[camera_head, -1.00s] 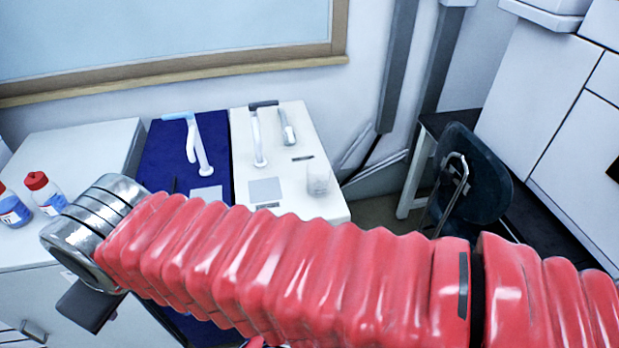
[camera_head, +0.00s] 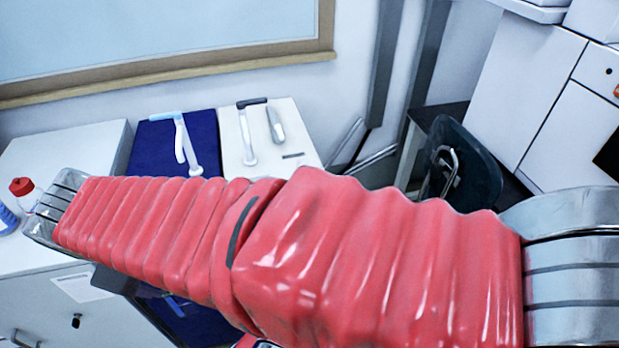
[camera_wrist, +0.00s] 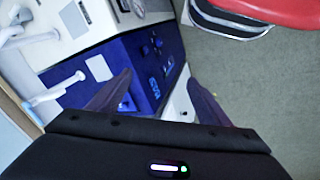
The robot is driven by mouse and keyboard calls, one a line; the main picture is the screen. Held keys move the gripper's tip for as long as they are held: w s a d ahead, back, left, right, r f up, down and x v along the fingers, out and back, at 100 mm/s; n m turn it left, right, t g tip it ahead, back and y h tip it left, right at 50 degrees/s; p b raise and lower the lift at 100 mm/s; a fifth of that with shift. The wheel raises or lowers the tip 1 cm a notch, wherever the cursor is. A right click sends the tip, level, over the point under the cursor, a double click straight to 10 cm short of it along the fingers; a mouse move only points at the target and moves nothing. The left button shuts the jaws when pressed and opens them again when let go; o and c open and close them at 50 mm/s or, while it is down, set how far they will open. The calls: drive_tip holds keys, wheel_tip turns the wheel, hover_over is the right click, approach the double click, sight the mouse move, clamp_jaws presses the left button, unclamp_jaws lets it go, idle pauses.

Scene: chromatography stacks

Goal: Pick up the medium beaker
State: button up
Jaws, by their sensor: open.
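No beaker shows in the head view now; my red-sleeved arm covers the front part of the white worktop (camera_head: 231,128).
Two stands, one on the blue worktop (camera_head: 153,145) and one (camera_head: 250,158) on the white worktop, rise near the wall. A dark chair (camera_head: 463,170) is at the right. Grey floor (camera_wrist: 262,75) is clear right of the fingers.

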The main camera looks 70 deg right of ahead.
drive_tip(key=shift+o, duration=0.4)
drive_tip(key=s+d+f+g+h, duration=0.1)
drive_tip(key=s+d+g, duration=0.1)
drive_tip(key=d, duration=0.3)
drive_tip(key=s+d+f+n+g+h, duration=0.1)
drive_tip(key=s+d+g+h, duration=0.1)
drive_tip(key=d, duration=0.4)
drive_tip(key=shift+d+f+g, duration=0.15)
drive_tip(key=shift+d+g, duration=0.15)
drive_tip(key=n+g+h, duration=0.4)
drive_tip(key=g, duration=0.2)
approach(319, 169)
drive_tip(key=d+n+h, duration=0.1)
drive_tip(key=d+n, duration=0.1)
drive_tip(key=d+n+h, duration=0.1)
drive_tip(key=n+h, duration=0.1)
drive_tip(key=d+n+g+h, duration=0.1)
drive_tip(key=d+n, duration=0.1)
drive_tip(key=shift+s+d+f+h, duration=0.3)
drive_tip(key=shift+s+h, duration=0.1)
drive_tip(key=shift+f, duration=4.1)
drive_tip(key=shift+x, duration=1.25)
drive_tip(key=shift+r, duration=0.1)
drive_tip(key=shift+x, duration=2.55)
